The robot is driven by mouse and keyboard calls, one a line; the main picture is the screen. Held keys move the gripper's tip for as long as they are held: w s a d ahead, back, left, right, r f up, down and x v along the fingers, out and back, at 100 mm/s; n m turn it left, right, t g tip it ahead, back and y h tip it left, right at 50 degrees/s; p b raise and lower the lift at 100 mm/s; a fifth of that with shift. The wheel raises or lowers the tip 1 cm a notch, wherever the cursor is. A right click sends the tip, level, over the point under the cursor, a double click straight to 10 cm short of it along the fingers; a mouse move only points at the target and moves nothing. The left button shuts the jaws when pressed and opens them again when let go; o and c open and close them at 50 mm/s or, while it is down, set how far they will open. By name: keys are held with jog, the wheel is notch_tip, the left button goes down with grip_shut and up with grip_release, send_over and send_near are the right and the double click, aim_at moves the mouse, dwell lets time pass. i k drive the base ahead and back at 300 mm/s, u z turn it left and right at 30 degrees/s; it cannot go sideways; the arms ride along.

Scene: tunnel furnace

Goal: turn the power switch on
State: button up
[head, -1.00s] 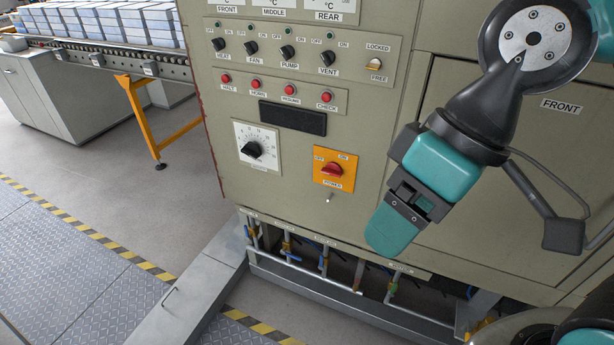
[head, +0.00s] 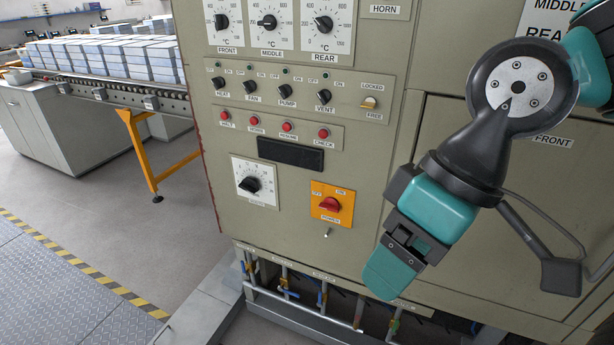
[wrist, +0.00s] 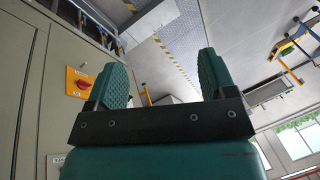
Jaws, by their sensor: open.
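The power switch (head: 330,204) is a red rotary knob on an orange plate (head: 346,217), marked OFF on the left and ON on the right, low on the beige control panel. Its knob lies roughly level, and I cannot tell for sure which mark it points to. It also shows in the wrist view (wrist: 83,84), at the left beside my gripper. My gripper (head: 384,279) is to the right of and below the switch, apart from it. In the wrist view its two green fingers (wrist: 168,80) are spread with nothing between them.
The panel also carries several black knobs, red buttons (head: 287,127), a dial (head: 249,184) and a small toggle lever (head: 326,233) under the power plate. Pipes with valves (head: 320,296) run below. A roller conveyor (head: 110,88) with boxes stands at the left. The floor before the panel's left is clear.

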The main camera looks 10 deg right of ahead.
aim_at(331, 205)
jog(key=u, duration=2.75)
jog(key=i, duration=1.75)
jog(key=z, duration=2.9)
